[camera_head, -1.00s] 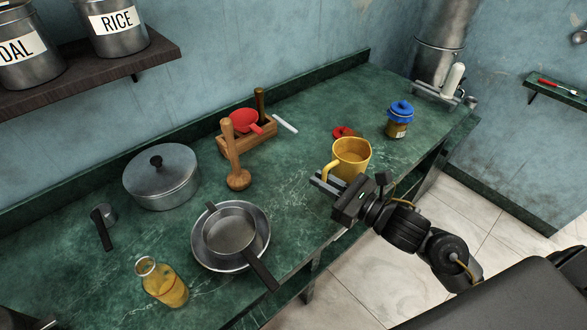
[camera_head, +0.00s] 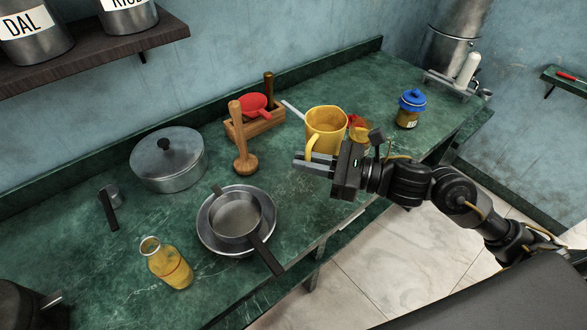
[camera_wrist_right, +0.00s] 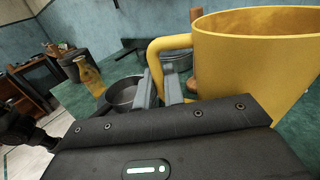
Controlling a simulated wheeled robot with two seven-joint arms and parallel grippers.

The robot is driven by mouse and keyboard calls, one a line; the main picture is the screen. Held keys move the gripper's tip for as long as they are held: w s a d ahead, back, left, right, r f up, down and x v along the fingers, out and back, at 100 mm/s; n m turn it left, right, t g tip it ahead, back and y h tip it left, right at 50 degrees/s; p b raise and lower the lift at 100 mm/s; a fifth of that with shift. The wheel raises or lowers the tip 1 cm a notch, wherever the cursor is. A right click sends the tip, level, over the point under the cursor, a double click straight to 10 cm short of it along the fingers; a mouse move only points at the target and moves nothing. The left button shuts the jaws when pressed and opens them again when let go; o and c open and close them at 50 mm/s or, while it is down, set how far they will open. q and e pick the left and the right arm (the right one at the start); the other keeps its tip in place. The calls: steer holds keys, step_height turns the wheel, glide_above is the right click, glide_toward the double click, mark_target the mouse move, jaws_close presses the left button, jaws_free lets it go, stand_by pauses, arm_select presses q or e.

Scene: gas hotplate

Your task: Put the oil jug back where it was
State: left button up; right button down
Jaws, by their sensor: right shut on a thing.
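My right gripper (camera_head: 305,163) is shut on the handle of a yellow jug (camera_head: 328,130), which I take to be the oil jug. The jug is upright, near the back of the gripper, and appears held just above the green counter; its base is partly hidden. In the right wrist view the jug (camera_wrist_right: 265,50) fills the right side, and its handle curves down to the fingers of the gripper (camera_wrist_right: 162,90). My left gripper is not seen.
A red-topped jar (camera_head: 358,130) stands right of the jug, and a blue-lidded jar (camera_head: 410,108) farther right. A wooden box (camera_head: 255,123), a pestle (camera_head: 241,140), a pan on a plate (camera_head: 236,215), a lidded pot (camera_head: 168,160) and a glass oil bottle (camera_head: 166,263) stand left.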

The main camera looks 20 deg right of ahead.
steer(key=w+f, duration=0.2)
steer(key=w+f+p, duration=0.1)
steer(key=w+f, duration=0.1)
steer(key=w, duration=0.1)
steer(key=w+a+f, duration=0.1)
steer(key=w+f, duration=0.2)
steer(key=shift+w+f, duration=0.1)
steer(key=shift+w, duration=0.05)
step_height(320, 180, down, 3)
steer(key=shift+w+r+p, duration=0.1)
steer(key=shift+p, duration=0.8)
steer(key=shift+f, duration=0.2)
steer(key=shift+d+f, duration=0.1)
steer(key=shift+f+b, duration=0.1)
steer(key=shift+b, duration=0.2)
steer(key=c, duration=1.5)
jaws_free()
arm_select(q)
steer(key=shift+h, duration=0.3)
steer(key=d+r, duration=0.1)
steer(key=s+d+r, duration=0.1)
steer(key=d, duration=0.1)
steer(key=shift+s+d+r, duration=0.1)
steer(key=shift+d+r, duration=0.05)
